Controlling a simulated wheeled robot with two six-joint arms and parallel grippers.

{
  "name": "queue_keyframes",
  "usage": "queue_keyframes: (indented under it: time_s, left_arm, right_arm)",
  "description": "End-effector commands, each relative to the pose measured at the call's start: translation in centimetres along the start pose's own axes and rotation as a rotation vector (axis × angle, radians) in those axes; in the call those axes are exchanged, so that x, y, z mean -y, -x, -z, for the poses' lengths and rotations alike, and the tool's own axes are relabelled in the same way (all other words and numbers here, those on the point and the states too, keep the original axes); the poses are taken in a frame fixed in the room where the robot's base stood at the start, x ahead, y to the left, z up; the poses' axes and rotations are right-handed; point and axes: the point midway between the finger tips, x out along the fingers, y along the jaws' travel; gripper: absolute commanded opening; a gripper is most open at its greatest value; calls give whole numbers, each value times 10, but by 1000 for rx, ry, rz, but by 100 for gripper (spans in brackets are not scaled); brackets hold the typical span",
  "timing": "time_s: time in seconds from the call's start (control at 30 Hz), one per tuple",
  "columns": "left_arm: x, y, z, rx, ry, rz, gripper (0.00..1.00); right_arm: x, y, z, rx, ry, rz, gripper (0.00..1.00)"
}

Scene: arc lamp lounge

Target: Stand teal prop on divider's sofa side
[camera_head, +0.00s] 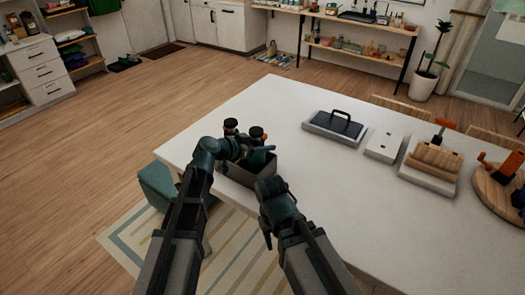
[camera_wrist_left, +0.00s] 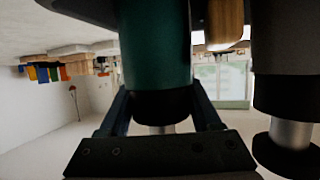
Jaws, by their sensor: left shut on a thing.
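My left gripper (camera_head: 254,151) is over the grey open box (camera_head: 260,170) near the table's near left edge. In the left wrist view it is shut on a teal cylindrical prop (camera_wrist_left: 153,45) with a black collar and a silver end. A dark bottle-like thing (camera_wrist_left: 288,75) with a similar silver end stands beside it. In the head view, dark items with orange-brown tops (camera_head: 255,131) show around the box, partly hidden by my left arm. I cannot make out a divider inside the box. My right arm is folded near the box; its fingertips do not show.
The white table (camera_head: 300,215) has a clear middle. A black-handled tray (camera_head: 334,125), a white block (camera_head: 385,145), a wooden block on a white base (camera_head: 432,160) and a round wooden board (camera_head: 495,195) stand to the right. A teal stool (camera_head: 156,187) is by the left edge.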

Motion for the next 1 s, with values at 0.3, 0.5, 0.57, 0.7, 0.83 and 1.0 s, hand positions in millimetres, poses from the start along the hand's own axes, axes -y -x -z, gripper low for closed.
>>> queue_keyframes:
  time_s: [0.3, 0.5, 0.57, 0.7, 0.83, 1.0]
  left_arm:
    - [0, -2, -4, -1, 1, 0, 0]
    - [0, -3, -6, 0, 0, 0, 76]
    - [0, -3, -6, 0, 0, 0, 86]
    - [0, -3, -6, 0, 0, 0, 95]
    - [0, -3, -6, 0, 0, 0, 95]
    - [0, 2, -2, 0, 0, 1, 95]
  right_arm:
    - [0, -4, 0, 0, 0, 0, 50]
    - [1, -7, 0, 0, 0, 0, 50]
    - [1, -7, 0, 0, 0, 0, 50]
    - [1, -7, 0, 0, 0, 0, 50]
    - [1, -7, 0, 0, 0, 0, 50]
    - [0, -1, 0, 0, 0, 0, 50]
